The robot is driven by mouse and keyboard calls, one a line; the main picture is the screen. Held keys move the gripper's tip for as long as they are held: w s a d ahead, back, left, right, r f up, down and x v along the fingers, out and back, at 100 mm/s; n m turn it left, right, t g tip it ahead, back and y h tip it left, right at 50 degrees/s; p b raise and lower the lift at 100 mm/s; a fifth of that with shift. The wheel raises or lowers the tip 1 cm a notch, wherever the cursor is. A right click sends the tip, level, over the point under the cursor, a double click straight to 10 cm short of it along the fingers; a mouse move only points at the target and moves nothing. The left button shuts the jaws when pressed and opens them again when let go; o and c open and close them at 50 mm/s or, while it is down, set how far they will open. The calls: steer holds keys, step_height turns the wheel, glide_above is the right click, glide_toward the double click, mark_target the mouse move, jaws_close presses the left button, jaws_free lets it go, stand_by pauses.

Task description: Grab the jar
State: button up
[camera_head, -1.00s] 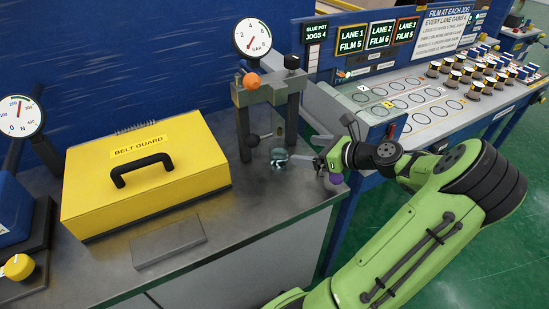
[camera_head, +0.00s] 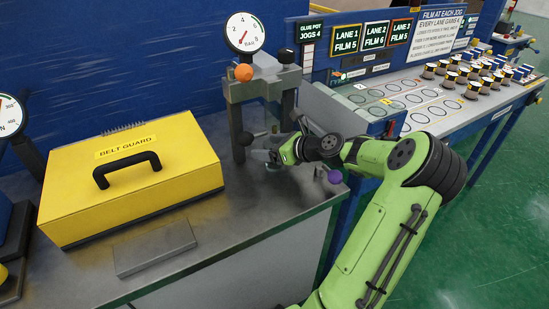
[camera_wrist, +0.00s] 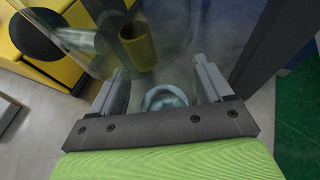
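The jar is a small, clear glass-like thing (camera_head: 273,167) on the grey bench top, at the foot of the gauge stand. My gripper (camera_head: 270,158) reaches it from the right and partly hides it in the head view. In the wrist view a pale, see-through round shape, which looks like the jar (camera_wrist: 165,100), lies between the two fingers of my gripper (camera_wrist: 160,72). The fingers are spread, one on each side, and look apart from it. Clear reflections blur the exact gap.
The gauge stand (camera_head: 239,110) rises close behind and left of my gripper. A yellow belt guard box (camera_head: 130,185) and a flat grey block (camera_head: 155,248) sit on the bench to the left.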

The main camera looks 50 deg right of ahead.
steer(key=c, duration=0.8)
steer(key=shift+r+p, duration=0.2)
steer(key=shift+p, duration=0.1)
